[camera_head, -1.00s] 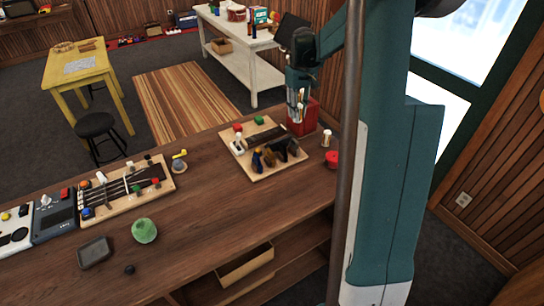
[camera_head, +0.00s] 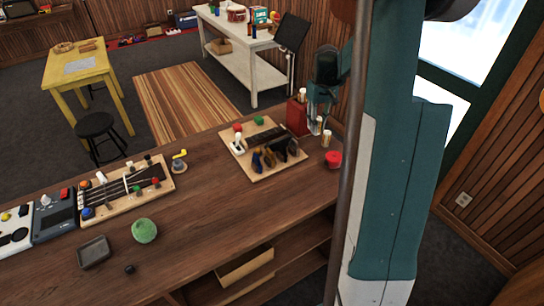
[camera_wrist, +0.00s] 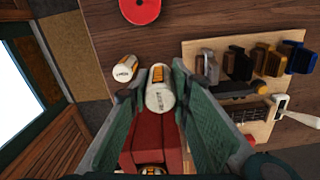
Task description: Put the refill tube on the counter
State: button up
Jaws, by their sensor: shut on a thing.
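My gripper (camera_wrist: 157,85) is shut on a white refill tube (camera_wrist: 160,92) with an orange label. In the head view my gripper (camera_head: 319,112) is low at the right of the red box, with the held tube (camera_head: 316,127) roughly upright between its fingers. I cannot tell whether the tube's bottom touches the wooden counter (camera_head: 215,205). A second, similar tube (camera_head: 326,138) stands on the counter beside it; it also shows in the wrist view (camera_wrist: 124,68). The red box (camera_head: 297,117) has another white tube (camera_head: 302,95) at its top.
A round red thing (camera_head: 333,159) sits near the counter's right edge. A wooden board with tools (camera_head: 262,172) lies to the left of the box. The counter's middle is bare.

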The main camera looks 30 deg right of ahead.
jog(key=shift+f, duration=2.9)
jog(key=shift+f, duration=2.1)
jog(key=shift+f, duration=0.2)
jog(key=o, duration=0.6)
jog(key=shift+r, duration=0.25)
jog(key=shift+r, duration=6)
